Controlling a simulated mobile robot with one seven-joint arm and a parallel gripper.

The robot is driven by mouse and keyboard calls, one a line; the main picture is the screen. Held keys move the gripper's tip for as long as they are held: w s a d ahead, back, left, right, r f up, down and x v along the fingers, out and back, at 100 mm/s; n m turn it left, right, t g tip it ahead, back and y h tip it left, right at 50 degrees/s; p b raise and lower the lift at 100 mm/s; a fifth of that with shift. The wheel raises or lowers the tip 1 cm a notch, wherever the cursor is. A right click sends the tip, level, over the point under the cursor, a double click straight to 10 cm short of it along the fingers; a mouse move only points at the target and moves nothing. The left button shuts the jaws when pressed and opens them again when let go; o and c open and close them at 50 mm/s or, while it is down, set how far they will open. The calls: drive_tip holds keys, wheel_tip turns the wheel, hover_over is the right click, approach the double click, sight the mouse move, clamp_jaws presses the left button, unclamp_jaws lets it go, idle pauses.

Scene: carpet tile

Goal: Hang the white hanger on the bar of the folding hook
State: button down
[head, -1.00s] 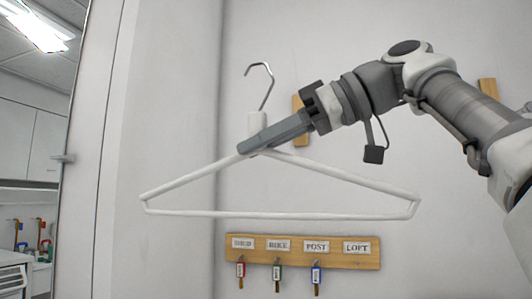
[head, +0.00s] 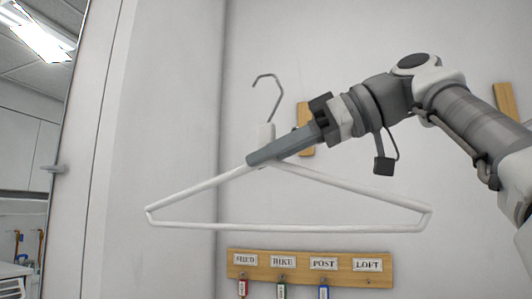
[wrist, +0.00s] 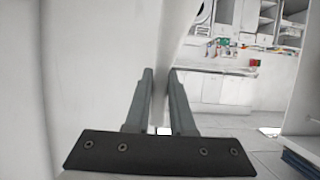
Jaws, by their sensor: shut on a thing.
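The white hanger (head: 290,227) hangs in the air in front of the wall, its metal hook (head: 277,92) pointing up and open to the left. My gripper (head: 262,157) is shut on the hanger near its neck, coming in from the right. A wooden plate (head: 305,115) on the wall is partly hidden behind my gripper, and a second one (head: 505,100) is at the right.
A wooden key rack (head: 310,268) labelled SHED, BIKE, POST and LOFT is on the wall below the hanger. Red, green and blue key tags hang under the first three labels. A door-like panel edge (head: 75,170) stands at the left.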

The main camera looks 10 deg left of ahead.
drive_tip(key=w+d+p, duration=0.2)
drive_tip(key=w+p, duration=1.1)
drive_tip(key=w, duration=0.1)
drive_tip(key=w+d+f+p, duration=0.1)
drive_tip(key=w+d+p, duration=0.2)
drive_tip(key=w+p, duration=0.9)
drive_tip(key=shift+w+d+p, duration=0.3)
drive_tip(key=shift+w+p, duration=0.1)
drive_tip(key=shift+w, duration=1.05)
drive_tip(key=c, duration=0.7)
unclamp_jaws()
